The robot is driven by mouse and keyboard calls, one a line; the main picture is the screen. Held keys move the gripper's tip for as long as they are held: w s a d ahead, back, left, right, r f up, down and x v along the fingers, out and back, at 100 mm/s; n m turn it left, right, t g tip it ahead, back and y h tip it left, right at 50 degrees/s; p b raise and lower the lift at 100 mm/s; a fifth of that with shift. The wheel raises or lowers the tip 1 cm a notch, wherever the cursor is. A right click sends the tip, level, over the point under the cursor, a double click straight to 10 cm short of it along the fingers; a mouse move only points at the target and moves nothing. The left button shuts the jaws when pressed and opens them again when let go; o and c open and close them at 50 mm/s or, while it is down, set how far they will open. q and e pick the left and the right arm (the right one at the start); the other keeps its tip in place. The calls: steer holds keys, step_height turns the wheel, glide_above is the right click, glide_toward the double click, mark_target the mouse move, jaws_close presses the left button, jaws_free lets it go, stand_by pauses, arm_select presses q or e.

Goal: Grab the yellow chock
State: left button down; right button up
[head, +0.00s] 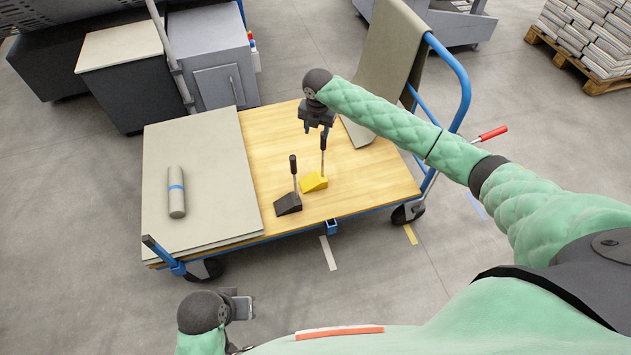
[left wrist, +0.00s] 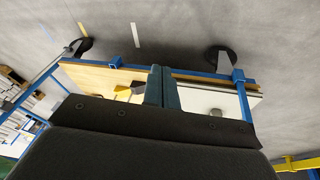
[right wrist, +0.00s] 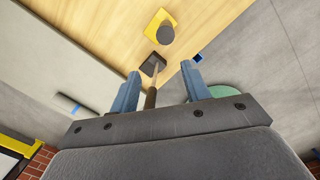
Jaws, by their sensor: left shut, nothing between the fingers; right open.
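The yellow chock (head: 314,182) is a wedge with an upright dark handle, standing on the wooden deck of the cart. A black chock (head: 288,204) with a similar handle stands to its left and nearer. My right gripper (head: 316,129) is open and empty, above the deck close to the top of the yellow chock's handle. In the right wrist view the yellow chock (right wrist: 157,20) is at the top and the black chock (right wrist: 152,65) shows beyond the open fingers (right wrist: 166,90). My left gripper (head: 243,308) is low in front of the cart, and in the left wrist view its fingers (left wrist: 160,85) are shut and empty.
The cart deck (head: 375,180) has a blue handle frame (head: 462,85) at right with a grey sheet draped over it. Grey boards (head: 200,140) with a rolled bundle (head: 176,190) cover its left part. Grey cabinets (head: 215,75) stand behind. A pallet of newspapers (head: 595,35) is far right.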

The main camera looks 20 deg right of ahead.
steer(key=d+n, duration=0.1)
steer(key=w+d+n, duration=0.1)
steer(key=n, duration=0.1)
steer(key=d+n, duration=0.1)
steer(key=shift+w+d+f+n+g, duration=0.25)
steer(key=shift+w+f+n+g, duration=0.05)
steer(key=shift+w+n+g, duration=0.1)
step_height(320, 180, down, 2)
steer(key=shift+f, duration=0.1)
steer(key=f, duration=0.1)
steer(key=f+p, duration=0.1)
steer(key=f, duration=0.2)
steer(key=shift+w+a+f+p, duration=0.2)
steer(key=shift+w+f+p, duration=0.05)
steer(key=shift+f+p, duration=0.05)
steer(key=shift+f, duration=0.45)
arm_select(q)
steer(key=shift+s+a+r+y, duration=0.15)
steer(key=shift+a+r, duration=0.4)
steer(key=shift+r, duration=0.05)
steer(key=shift+s+a+r+y, duration=0.15)
steer(key=shift+a+r, duration=0.35)
steer(key=shift+r, duration=0.1)
steer(key=shift+a, duration=0.1)
arm_select(e)
jaws_close()
arm_select(q)
steer(key=shift+d, duration=0.25)
steer(key=shift+a, duration=0.25)
